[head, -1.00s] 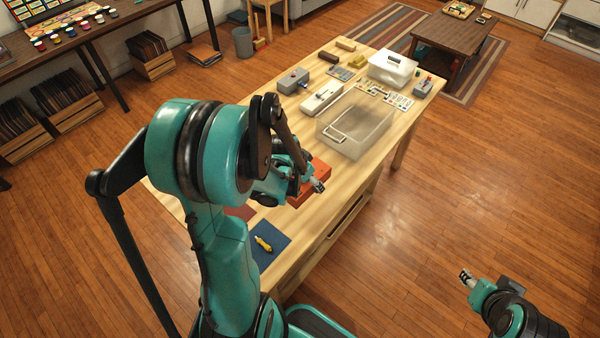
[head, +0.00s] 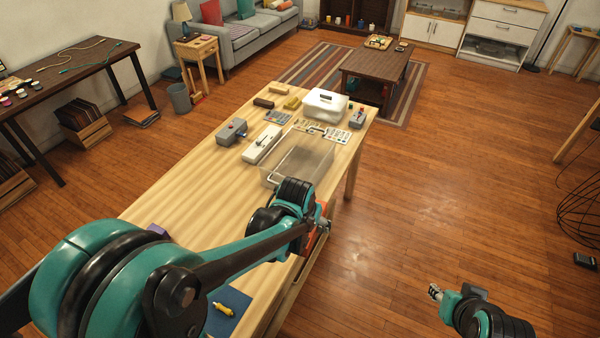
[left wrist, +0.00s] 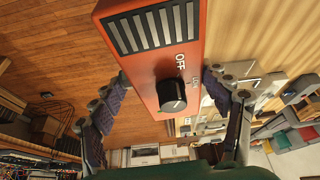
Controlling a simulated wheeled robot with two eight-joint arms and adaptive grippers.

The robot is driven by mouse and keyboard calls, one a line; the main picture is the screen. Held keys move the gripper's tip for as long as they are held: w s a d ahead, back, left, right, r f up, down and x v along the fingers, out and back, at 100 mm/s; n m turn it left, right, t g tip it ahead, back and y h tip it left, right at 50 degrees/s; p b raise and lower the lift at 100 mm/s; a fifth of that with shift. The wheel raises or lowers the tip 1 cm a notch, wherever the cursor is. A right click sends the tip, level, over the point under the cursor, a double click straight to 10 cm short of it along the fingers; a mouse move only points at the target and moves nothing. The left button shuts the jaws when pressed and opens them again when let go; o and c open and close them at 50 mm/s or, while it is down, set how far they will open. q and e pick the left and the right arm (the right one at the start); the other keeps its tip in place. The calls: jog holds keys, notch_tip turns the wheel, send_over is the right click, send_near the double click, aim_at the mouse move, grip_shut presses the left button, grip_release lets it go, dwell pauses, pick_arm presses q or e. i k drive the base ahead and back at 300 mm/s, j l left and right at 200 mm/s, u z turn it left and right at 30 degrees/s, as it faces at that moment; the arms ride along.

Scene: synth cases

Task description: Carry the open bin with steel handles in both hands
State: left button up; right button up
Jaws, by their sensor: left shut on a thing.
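The open bin (head: 318,158) is a clear, see-through box with a steel handle at its near end. It stands on the wooden table near its right edge. My left gripper (head: 322,226) is on the near side of the bin, apart from it. In the left wrist view it (left wrist: 166,84) is shut on an orange-red box (left wrist: 150,65) with a black knob, vents and "OFF" and "LOW" marks. In the head view the arm mostly hides this box; whether it touches the table is unclear. My right gripper (head: 435,292) is over the floor, away from the table, too small to read.
A white lidded box (head: 325,105), a grey box (head: 231,131), a long white case (head: 262,144) and small parts stand around the bin on the table (head: 190,185). A yellow-handled tool (head: 223,309) lies on a blue mat near the front.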

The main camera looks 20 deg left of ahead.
aim_at(302, 166)
jog(key=i+l, duration=0.2)
jog(key=i, duration=0.3)
jog(key=i+l, duration=0.15)
jog(key=i, duration=0.4)
jog(key=i+l, duration=0.2)
jog(key=i, duration=0.3)
jog(key=i+u, duration=0.15)
jog(key=u, duration=0.3)
jog(key=i+l+u, duration=0.1)
jog(key=u, duration=0.3)
jog(key=i+l+u, duration=0.1)
jog(key=u, duration=0.35)
jog(key=l+u, duration=0.25)
jog(key=u, duration=0.15)
jog(key=i, duration=0.05)
